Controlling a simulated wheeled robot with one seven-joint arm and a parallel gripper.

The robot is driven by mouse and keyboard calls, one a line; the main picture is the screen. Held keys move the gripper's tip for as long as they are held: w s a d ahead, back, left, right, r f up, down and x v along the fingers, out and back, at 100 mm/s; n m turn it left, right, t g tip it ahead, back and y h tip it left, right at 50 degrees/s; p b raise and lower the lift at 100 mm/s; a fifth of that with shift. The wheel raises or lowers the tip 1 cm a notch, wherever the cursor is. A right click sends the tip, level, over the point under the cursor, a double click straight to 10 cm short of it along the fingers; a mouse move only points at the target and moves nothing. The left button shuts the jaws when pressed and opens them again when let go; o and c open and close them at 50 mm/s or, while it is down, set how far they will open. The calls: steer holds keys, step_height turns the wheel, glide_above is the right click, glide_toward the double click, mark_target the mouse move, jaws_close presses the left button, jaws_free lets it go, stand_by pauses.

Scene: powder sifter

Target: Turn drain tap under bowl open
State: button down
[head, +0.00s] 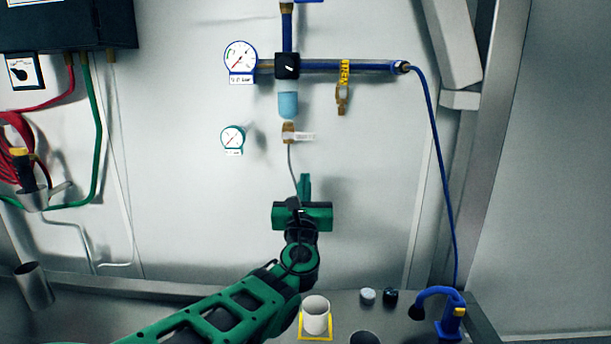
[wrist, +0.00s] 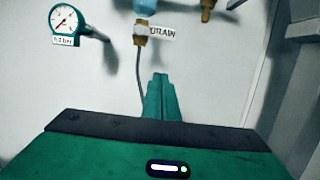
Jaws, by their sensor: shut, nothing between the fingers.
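The drain tap (head: 288,132) is a small brass fitting below the light blue bowl (head: 288,104) on the wall. A white piece lettered DRAIN (head: 305,136) sticks out to its right; I cannot tell whether it is a tag or the handle. In the wrist view the tap (wrist: 140,38) is at the upper middle, below the bowl (wrist: 145,6). A thin grey tube runs down from it. My green gripper (head: 304,178) is below the tap, apart from it. Its fingers (wrist: 160,80) are together, pointing up, with nothing between them.
A blue pipe (head: 345,66) crosses above the bowl, with a large gauge (head: 241,58) at its left and a yellow-tagged brass valve (head: 343,95). A small gauge (head: 232,138) is left of the tap. A white cup (head: 315,314) stands on the bench below. The wall right of the tap is clear.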

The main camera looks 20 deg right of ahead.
mark_target(299, 136)
steer(key=w+d+r, duration=0.2)
steer(key=w+r, duration=0.4)
steer(key=w, duration=0.2)
steer(key=shift+d, duration=0.35)
